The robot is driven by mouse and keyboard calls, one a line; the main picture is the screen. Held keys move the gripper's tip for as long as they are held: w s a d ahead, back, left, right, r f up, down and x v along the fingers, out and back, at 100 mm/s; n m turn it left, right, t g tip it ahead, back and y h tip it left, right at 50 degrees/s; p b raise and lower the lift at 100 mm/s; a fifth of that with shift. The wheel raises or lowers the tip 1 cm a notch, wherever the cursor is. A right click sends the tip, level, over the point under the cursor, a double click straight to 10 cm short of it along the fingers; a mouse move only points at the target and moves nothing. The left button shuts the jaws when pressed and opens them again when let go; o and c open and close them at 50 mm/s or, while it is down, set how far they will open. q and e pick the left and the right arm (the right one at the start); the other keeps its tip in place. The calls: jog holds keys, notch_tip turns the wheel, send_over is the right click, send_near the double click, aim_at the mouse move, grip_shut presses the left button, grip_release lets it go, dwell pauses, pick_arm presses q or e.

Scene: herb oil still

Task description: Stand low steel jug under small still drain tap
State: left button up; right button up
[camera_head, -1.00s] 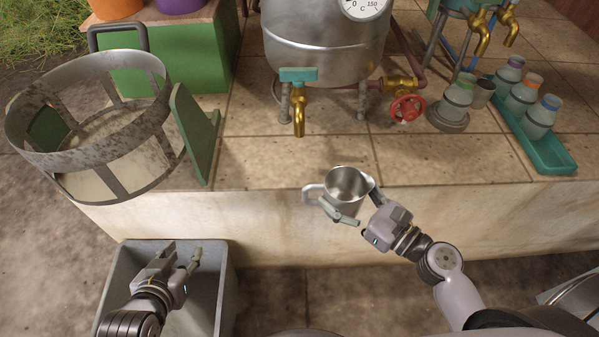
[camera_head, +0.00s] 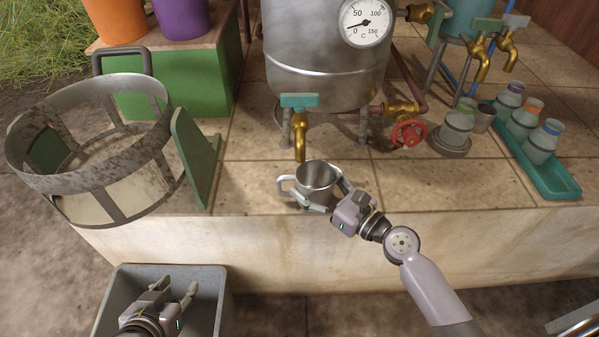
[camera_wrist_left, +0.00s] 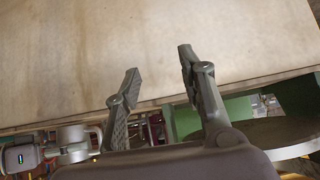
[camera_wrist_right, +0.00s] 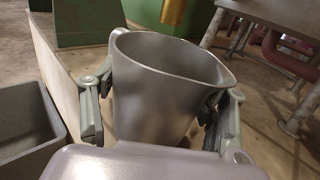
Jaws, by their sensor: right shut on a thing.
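The steel jug (camera_head: 318,178) is upright over the front part of the tiled bench, its handle to the left. My right gripper (camera_head: 328,195) is shut around its body; the right wrist view shows one finger on each side of the jug (camera_wrist_right: 165,95). I cannot tell whether its base touches the tiles. The steel still (camera_head: 325,65) has a brass drain tap (camera_head: 300,148) with a teal handle, just behind and slightly left of the jug's mouth. The right wrist view shows a brass spout (camera_wrist_right: 174,12) beyond the jug's far rim. My left gripper (camera_head: 178,285) is open and empty.
A red valve wheel (camera_head: 409,133) is right of the tap. A teal tray (camera_head: 560,183) with bottles stands further right, near another vessel with brass taps (camera_head: 482,60). A mesh basket (camera_head: 90,180) and green panel (camera_head: 198,160) stand left. A grey bin (camera_head: 215,300) is below.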

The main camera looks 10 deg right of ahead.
aim_at(300, 173)
jog(key=x, duration=0.4)
jog(key=shift+r, duration=0.1)
jog(key=shift+w+a+f+b, duration=0.15)
jog(key=shift+f+b, duration=0.15)
jog(key=shift+f, duration=0.15)
pick_arm(q)
jog(key=shift+w+d+r+t, duration=0.2)
jog(key=shift+w+r+t, duration=0.2)
jog(key=shift+w+r, duration=0.1)
jog(key=shift+w+d+r+t, duration=0.2)
jog(key=shift+w+r+t, duration=0.2)
jog(key=shift+w, duration=0.1)
pick_arm(e)
jog(key=o, duration=1.2)
jog(key=shift+f, duration=0.1)
pick_arm(q)
jog(key=shift+w+d+r+h, duration=0.1)
jog(key=shift+w+r+h, duration=0.15)
jog(key=shift+h, duration=0.05)
pick_arm(e)
jog(key=shift+o, duration=0.2)
